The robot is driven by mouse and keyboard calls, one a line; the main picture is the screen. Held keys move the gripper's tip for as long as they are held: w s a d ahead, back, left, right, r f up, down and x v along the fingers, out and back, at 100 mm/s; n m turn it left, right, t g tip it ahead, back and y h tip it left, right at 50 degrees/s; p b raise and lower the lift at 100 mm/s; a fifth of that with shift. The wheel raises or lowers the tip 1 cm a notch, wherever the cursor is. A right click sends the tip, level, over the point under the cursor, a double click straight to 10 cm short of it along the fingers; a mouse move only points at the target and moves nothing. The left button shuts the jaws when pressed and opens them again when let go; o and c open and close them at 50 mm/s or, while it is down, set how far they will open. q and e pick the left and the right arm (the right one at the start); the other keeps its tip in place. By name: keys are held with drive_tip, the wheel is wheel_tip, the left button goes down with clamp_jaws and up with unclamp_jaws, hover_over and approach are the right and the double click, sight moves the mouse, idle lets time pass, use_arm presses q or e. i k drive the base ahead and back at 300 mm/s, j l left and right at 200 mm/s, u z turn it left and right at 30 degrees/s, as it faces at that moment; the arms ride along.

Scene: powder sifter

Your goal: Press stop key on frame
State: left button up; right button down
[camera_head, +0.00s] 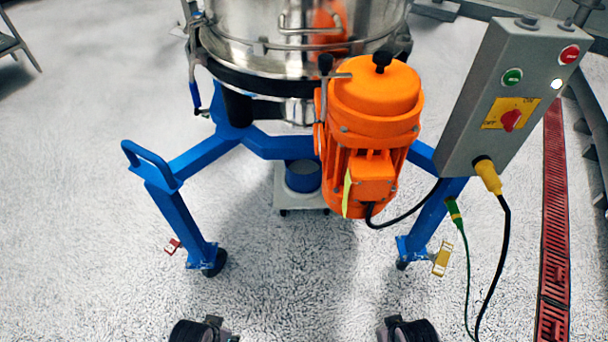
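The grey control box (513,92) is fixed to the frame at the right, tilted in the picture. On its face are a red round key (569,54), a green round key (512,76), a small lit white lamp (556,84) and a red rotary switch (510,120) on a yellow plate. Any lettering on the red and green keys is too small to read. My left gripper (218,331) and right gripper (392,331) show only as dark parts at the bottom edge, far below the box and touching nothing visible. Their fingers are largely cut off.
The blue wheeled frame (187,225) carries a steel sifter drum (260,25) and an orange motor (375,100). A black cable (505,250) with a yellow plug hangs from the box. A red floor grating (553,220) runs at the right. Floor in front is clear.

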sight(571, 54)
drive_tip(key=z, duration=1.3)
